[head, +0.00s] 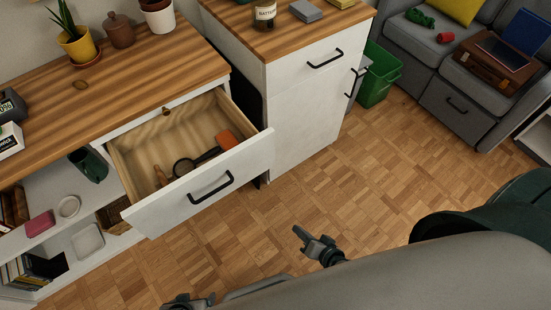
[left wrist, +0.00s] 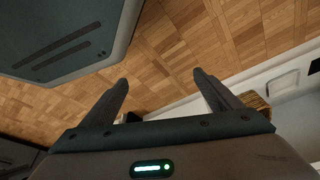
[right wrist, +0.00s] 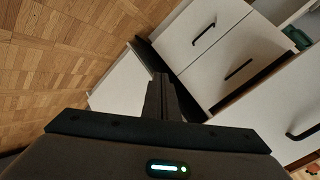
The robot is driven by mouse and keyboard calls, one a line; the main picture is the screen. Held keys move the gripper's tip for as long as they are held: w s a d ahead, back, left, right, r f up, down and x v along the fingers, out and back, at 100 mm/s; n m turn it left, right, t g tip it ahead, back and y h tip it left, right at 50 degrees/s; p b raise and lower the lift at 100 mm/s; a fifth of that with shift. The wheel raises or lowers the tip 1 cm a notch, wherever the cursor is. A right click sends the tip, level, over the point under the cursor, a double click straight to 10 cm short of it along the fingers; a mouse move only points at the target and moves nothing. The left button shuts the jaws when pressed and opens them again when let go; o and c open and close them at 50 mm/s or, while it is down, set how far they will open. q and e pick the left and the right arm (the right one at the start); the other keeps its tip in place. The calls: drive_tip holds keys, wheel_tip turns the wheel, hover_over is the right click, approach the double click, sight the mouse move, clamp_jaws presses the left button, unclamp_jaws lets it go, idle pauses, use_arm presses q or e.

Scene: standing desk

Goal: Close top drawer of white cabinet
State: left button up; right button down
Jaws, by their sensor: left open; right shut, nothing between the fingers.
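The white cabinet (head: 62,257) with a wooden top stands at the left in the head view. Its top drawer (head: 200,192) is pulled well out, with a black bar handle on its white front. A magnifying glass (head: 184,167) and an orange-ended tool (head: 226,141) lie inside. My right gripper (head: 302,235) is shut and empty, to the right of the drawer front and apart from it. Its closed fingers (right wrist: 160,88) point at white fronts in the right wrist view. My left gripper (head: 188,303) is partly cut off at the bottom edge; its open fingers (left wrist: 162,88) hold nothing.
A taller white cabinet (head: 307,107) with its drawer shut stands right of the open drawer. Open shelves below hold a green mug (head: 88,165) and books. A green bin (head: 378,75) and grey sofa (head: 440,75) are further right. The parquet floor (head: 370,170) between is clear.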

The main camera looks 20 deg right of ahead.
sight(268, 142)
use_arm(q)
wheel_tip(268, 142, up, 12)
drive_tip(key=b, duration=0.7)
drive_tip(key=shift+s+a+r, duration=0.15)
drive_tip(key=shift+s+a, duration=0.15)
drive_tip(key=shift+a, duration=0.1)
use_arm(e)
drive_tip(key=w+d+r+m+t+y, duration=0.1)
drive_tip(key=w+r+m+t, duration=0.2)
drive_tip(key=r, duration=2.2)
drive_tip(key=m+t, duration=0.4)
drive_tip(key=shift+w+d+r+y, duration=0.15)
drive_tip(key=shift+w+r+y, duration=0.05)
drive_tip(key=shift+r+y, duration=0.2)
drive_tip(key=shift+w, duration=0.1)
